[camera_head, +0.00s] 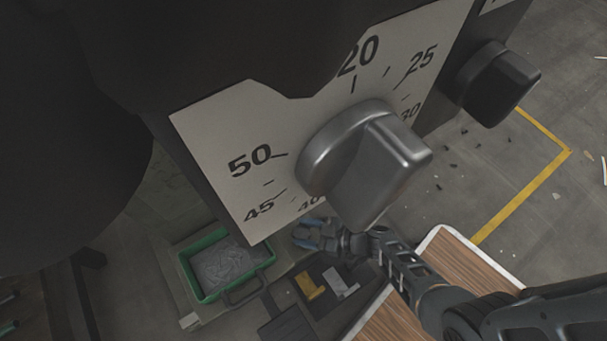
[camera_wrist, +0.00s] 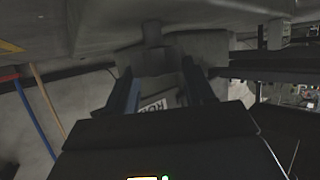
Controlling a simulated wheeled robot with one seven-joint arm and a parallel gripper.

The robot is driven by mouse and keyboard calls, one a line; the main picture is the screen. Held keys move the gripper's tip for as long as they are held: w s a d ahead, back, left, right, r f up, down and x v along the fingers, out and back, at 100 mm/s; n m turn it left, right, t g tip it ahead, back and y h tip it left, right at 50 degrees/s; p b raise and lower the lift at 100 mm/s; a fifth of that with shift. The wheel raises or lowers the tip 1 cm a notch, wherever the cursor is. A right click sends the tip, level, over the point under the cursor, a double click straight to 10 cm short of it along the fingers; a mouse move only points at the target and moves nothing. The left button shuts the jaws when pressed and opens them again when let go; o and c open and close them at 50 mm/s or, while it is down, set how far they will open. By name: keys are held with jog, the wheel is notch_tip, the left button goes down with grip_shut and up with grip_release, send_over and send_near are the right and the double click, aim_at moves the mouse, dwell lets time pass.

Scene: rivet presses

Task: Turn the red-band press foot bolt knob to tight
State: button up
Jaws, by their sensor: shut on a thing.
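In the head view my gripper (camera_head: 310,236) is low in the middle, below the large dial plate and partly behind it, small and dark with blue fingers. In the wrist view its two fingers (camera_wrist: 157,66) stand either side of a dim grey block-shaped part (camera_wrist: 155,60), which looks like the foot bolt knob. The gripper is shut on it. The part's marks and turn position are too dark to read. No red band shows in either view. A large silver knob (camera_head: 365,160) on a white dial plate (camera_head: 225,140) with numbers fills the head view's middle.
A black knob (camera_head: 496,82) is right of the dial. A green bin (camera_head: 197,283) with grey contents is at lower left. Yellow (camera_head: 309,286) and grey (camera_head: 340,283) pieces lie on a dark surface. A wood-topped table (camera_head: 455,262) is near my arm. Open floor with a yellow line lies right.

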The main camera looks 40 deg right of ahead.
jog(key=shift+s+f+m+t+h, duration=0.1)
jog(key=shift+f+m+t+h, duration=0.2)
jog(key=shift+m+h, duration=0.1)
jog(key=shift+a, duration=0.1)
jog(key=o, duration=1)
jog(key=shift+r, duration=0.1)
jog(key=shift+o, duration=0.2)
jog(key=shift+n+y, duration=0.3)
